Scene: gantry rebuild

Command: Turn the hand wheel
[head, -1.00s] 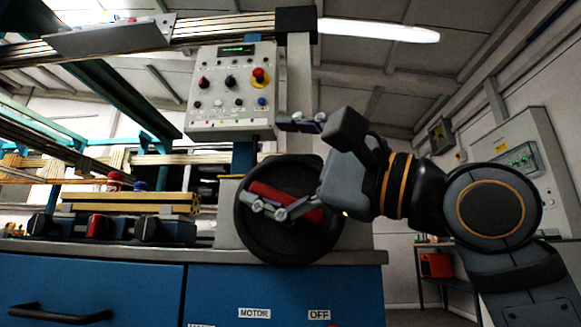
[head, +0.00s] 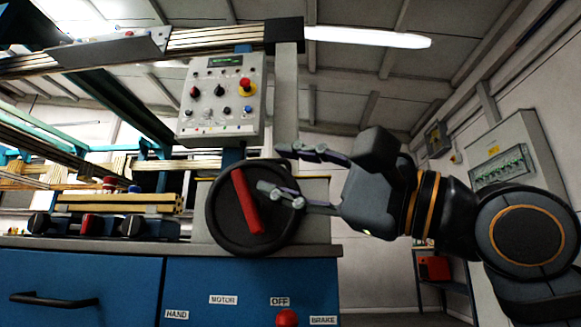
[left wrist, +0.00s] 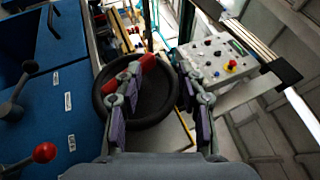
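The hand wheel (head: 217,236) is a dark round wheel with a red bar (head: 243,195) across its face, upright on the front of the machine. The bar is steep, its top leaning left. My left gripper (head: 272,170) is open at the wheel's right side. Its lower finger reaches in front of the face beside the bar; the upper one is near the top right rim. In the left wrist view the wheel (left wrist: 151,121) lies between and behind the spread fingers (left wrist: 159,72), and part of the red bar (left wrist: 148,63) shows. I cannot tell whether a finger touches the bar. My right gripper is out of view.
A control box (head: 221,98) with knobs and a red button is above the wheel. The blue cabinet (head: 205,280) below has a red knob (head: 287,318); a red-ball lever (left wrist: 43,152) shows in the left wrist view. A grey wall cabinet (head: 505,155) stands right.

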